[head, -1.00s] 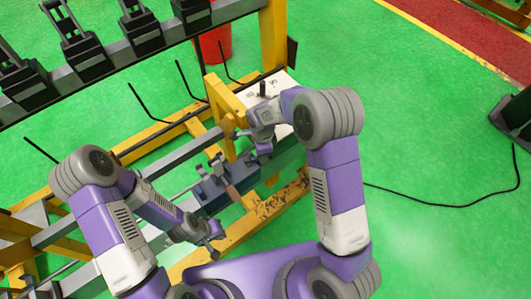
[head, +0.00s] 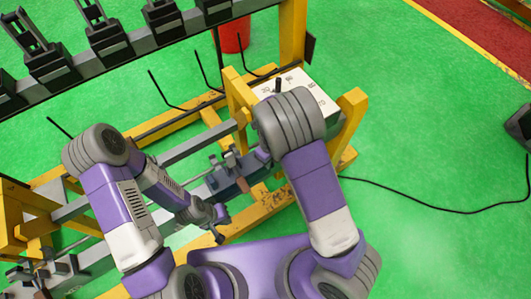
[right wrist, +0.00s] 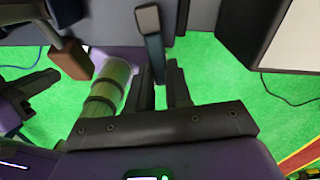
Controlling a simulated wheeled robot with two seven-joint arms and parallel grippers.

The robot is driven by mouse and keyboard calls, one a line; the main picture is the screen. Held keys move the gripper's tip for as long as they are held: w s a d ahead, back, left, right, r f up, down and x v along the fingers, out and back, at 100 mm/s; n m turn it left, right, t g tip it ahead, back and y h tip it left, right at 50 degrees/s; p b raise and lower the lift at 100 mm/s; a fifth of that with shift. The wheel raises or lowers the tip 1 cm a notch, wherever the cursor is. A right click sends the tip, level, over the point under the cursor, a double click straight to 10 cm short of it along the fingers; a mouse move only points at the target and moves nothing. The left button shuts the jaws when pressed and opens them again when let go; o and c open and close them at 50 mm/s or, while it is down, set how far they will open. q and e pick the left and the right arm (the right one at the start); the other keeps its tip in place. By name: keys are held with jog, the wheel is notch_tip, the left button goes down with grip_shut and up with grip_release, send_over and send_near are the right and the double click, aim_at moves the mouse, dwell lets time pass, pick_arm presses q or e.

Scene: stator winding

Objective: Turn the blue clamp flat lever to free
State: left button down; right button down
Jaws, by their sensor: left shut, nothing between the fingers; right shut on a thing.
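The blue-grey clamp (head: 225,178) sits on the yellow frame's grey rail in the head view, with a brown handle (head: 243,185) at its front. The brown handle also shows at upper left in the right wrist view (right wrist: 106,62). My right gripper (right wrist: 159,78) is shut on a flat dark lever with a grey tip (right wrist: 150,42), which stands between its fingers. In the head view my right forearm hides that gripper and the lever. My left gripper (head: 219,222) is shut and empty, near the frame's front beam, left of and below the clamp in the picture.
A yellow frame post (head: 345,118) stands right of my right arm. A white box (head: 305,95) lies behind it. Upright black hooks (head: 160,88) line the frame's rear beam. A red bucket (head: 233,38) stands behind.

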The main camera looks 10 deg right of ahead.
jog(key=shift+s+a+r+m+p, duration=0.2)
jog(key=shift+a+m+p, duration=0.1)
jog(key=shift+m+p, duration=0.35)
jog(key=shift+a+f+m+p, duration=0.1)
jog(key=shift+a+m+p, duration=0.15)
jog(key=shift+m+p, duration=0.35)
jog(key=c, duration=1)
grip_release()
jog(key=shift+s+f, duration=0.1)
jog(key=shift+c, duration=0.2)
notch_tip(320, 180, up, 8)
jog(key=p, duration=0.1)
jog(key=shift+f, duration=0.2)
jog(key=shift+f, duration=0.1)
